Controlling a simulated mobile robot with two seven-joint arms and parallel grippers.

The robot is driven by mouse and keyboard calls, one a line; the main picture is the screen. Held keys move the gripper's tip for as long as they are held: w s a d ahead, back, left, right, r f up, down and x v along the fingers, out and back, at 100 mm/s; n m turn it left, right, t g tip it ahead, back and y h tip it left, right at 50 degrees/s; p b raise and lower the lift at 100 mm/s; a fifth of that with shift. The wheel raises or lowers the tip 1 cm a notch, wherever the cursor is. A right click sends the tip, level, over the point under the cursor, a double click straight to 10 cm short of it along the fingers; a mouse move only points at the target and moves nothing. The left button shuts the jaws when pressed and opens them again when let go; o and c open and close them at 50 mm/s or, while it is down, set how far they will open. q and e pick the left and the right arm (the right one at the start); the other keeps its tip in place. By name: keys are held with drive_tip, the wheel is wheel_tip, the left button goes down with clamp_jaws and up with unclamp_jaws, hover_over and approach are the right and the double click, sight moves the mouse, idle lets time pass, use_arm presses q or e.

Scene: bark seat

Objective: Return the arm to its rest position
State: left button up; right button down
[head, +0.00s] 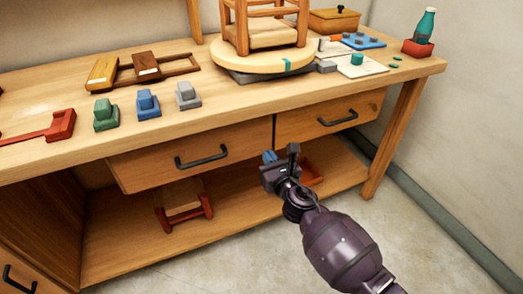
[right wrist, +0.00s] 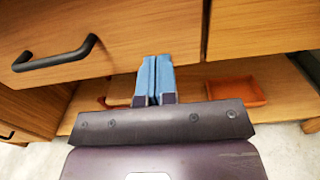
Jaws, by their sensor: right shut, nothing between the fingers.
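My right gripper (head: 277,156) is in front of the workbench, just below the drawer fronts and above the lower shelf. In the right wrist view its blue fingertips (right wrist: 154,75) are together with nothing between them. The right arm reaches in from the bottom right of the head view. My left gripper is in neither view.
The workbench (head: 240,97) carries a stool on a round turntable (head: 262,62), colored blocks and a teal bottle (head: 425,26). Two drawers have black handles (head: 201,157). An orange-red tray (right wrist: 235,93) lies on the lower shelf. Floor at the right is clear.

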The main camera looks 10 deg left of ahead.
use_arm(q)
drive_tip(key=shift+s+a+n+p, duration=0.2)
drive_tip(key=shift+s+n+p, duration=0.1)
drive_tip(key=shift+p, duration=0.4)
use_arm(e)
drive_tip(key=v, duration=0.6)
drive_tip(key=shift+s, duration=0.25)
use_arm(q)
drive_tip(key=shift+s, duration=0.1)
use_arm(e)
drive_tip(key=shift+d+f, duration=0.1)
drive_tip(key=shift+d, duration=0.05)
